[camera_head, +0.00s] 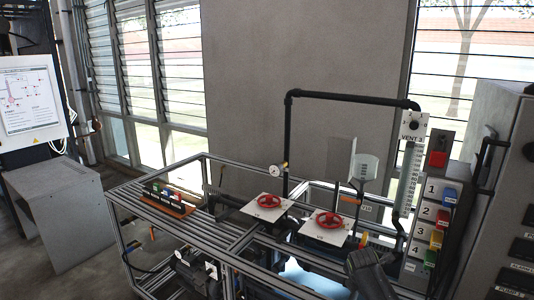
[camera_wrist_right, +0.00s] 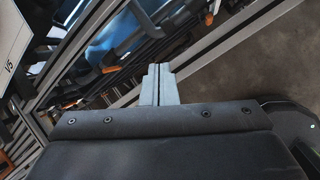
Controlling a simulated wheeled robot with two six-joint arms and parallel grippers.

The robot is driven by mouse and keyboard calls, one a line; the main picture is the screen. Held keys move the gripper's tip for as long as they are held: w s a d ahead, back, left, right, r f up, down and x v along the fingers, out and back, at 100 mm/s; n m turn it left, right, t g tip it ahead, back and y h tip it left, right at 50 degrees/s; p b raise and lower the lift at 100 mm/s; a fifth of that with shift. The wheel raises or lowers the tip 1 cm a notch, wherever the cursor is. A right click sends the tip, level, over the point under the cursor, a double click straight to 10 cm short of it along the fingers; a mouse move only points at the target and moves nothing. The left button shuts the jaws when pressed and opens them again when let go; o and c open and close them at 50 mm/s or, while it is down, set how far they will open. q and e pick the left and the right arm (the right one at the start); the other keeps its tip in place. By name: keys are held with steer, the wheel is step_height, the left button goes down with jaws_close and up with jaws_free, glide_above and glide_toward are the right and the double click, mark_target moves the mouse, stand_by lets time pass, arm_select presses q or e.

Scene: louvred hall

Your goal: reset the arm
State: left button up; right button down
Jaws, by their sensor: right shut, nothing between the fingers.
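My right arm (camera_head: 369,275) shows as a dark shape at the bottom right of the head view, in front of the metal frame rig (camera_head: 245,238). My right gripper (camera_wrist_right: 158,68) is in the right wrist view, its two grey fingers together with nothing between them. It is over the rig's rails and the floor, apart from any object as far as I can see. My left gripper is not in view.
Two red valve wheels (camera_head: 268,201) (camera_head: 329,220) sit on white plates on the rig. Black pipe (camera_head: 350,98) arches above. A panel with numbered coloured blocks (camera_head: 437,232) stands at right, beside a grey cabinet (camera_head: 505,130). A small rack (camera_head: 168,200) sits on the left rails.

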steer(key=s+d+f+m, duration=0.1)
steer(key=s+f+m, duration=0.25)
steer(key=s, duration=0.45)
steer(key=s+d+f+m, duration=0.15)
steer(key=s+m, duration=0.25)
steer(key=s, duration=0.4)
steer(key=s+f+m, duration=0.3)
steer(key=s+m, duration=0.1)
steer(key=s, duration=0.4)
steer(key=s+r+m, duration=0.4)
steer(key=s+m, duration=0.2)
steer(key=s, duration=0.6)
steer(key=s+r+m, duration=0.4)
steer(key=s+m, duration=0.1)
steer(key=s, duration=0.7)
step_height(320, 180, down, 34)
steer(key=d+g+y+b, duration=0.1)
steer(key=g+b, duration=0.1)
steer(key=b, duration=0.6)
steer(key=s+f+b, duration=0.3)
steer(key=s+f, duration=0.4)
steer(key=f, duration=0.3)
steer(key=s+a+f+g+b, duration=0.1)
steer(key=s+f+b, duration=0.2)
steer(key=s+f, duration=0.4)
step_height(320, 180, down, 4)
steer(key=shift+s+r+m+y, duration=0.25)
steer(key=shift+s+m+y, duration=0.05)
steer(key=shift+s+m, duration=0.05)
steer(key=shift+a, duration=0.1)
